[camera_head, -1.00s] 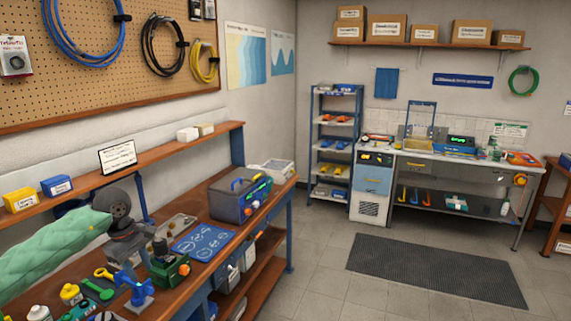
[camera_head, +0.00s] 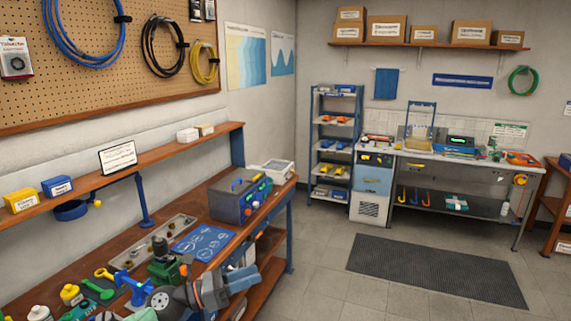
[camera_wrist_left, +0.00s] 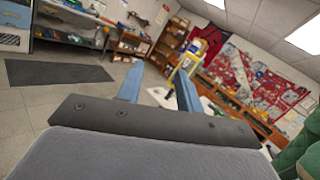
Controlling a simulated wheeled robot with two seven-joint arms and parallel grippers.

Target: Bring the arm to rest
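My left gripper (camera_head: 246,277) is low in the head view, at the front edge of the workbench (camera_head: 135,222), pointing right. In the left wrist view its two blue fingers (camera_wrist_left: 158,80) stand apart with nothing between them, so it is open and empty. My right gripper is in neither view.
On the bench are a grey-blue test box (camera_head: 228,204), a blue mat (camera_head: 203,243), a green regulator block (camera_head: 165,268), a blue stand (camera_head: 136,288) and several small tools and bottles. The floor around the dark mat (camera_head: 440,272) is clear.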

